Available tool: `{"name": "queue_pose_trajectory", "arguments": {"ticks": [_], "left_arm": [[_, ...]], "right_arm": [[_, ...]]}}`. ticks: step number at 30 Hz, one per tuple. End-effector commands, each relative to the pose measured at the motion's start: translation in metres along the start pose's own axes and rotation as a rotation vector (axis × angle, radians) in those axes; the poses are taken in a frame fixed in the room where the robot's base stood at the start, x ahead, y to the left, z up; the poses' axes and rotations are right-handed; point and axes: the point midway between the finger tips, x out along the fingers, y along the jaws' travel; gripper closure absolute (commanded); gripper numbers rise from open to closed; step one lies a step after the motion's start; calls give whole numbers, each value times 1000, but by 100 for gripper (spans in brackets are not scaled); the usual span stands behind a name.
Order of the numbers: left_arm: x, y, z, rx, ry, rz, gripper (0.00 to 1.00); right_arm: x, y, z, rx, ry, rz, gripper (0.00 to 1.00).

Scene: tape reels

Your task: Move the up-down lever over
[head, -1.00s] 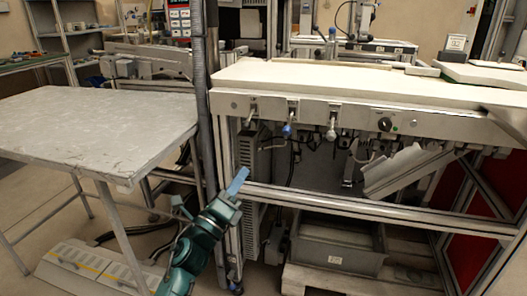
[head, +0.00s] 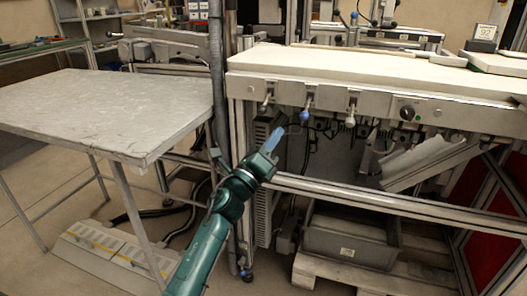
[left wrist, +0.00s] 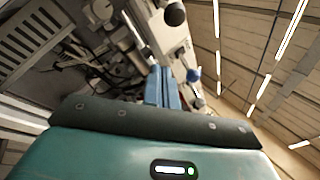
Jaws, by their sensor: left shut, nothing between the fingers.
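Three small levers hang from the front panel of the workbench in the head view. The left one (head: 266,102) has a pale knob, the middle one (head: 306,112) a blue knob, the right one (head: 350,118) a white knob. No readable label tells which is the up-down lever. My left gripper (head: 278,132) has blue fingers, shut and empty, pointing up just below and left of the blue knob, apart from it as far as I can tell. In the left wrist view the fingers (left wrist: 162,72) reach toward the panel, with the blue knob (left wrist: 193,75) just to their right. My right gripper is not in view.
A black rotary knob (head: 407,113) sits on the panel further right. A metal rail (head: 340,194) crosses below the levers. A grey bin (head: 350,236) stands under the bench. A grey table (head: 100,105) is at the left. Cables hang behind the levers.

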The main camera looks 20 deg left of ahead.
Motion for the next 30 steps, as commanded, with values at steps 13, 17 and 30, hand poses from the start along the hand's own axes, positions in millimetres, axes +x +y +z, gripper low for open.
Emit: {"name": "queue_pose_trajectory", "arguments": {"ticks": [13,17,30], "left_arm": [[20,0,34,1,0,0,100],[18,0,38,-1,0,1,100],[18,0,41,-3,4,6,100]], "right_arm": [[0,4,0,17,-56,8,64],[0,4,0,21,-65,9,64],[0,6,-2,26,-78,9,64]]}}
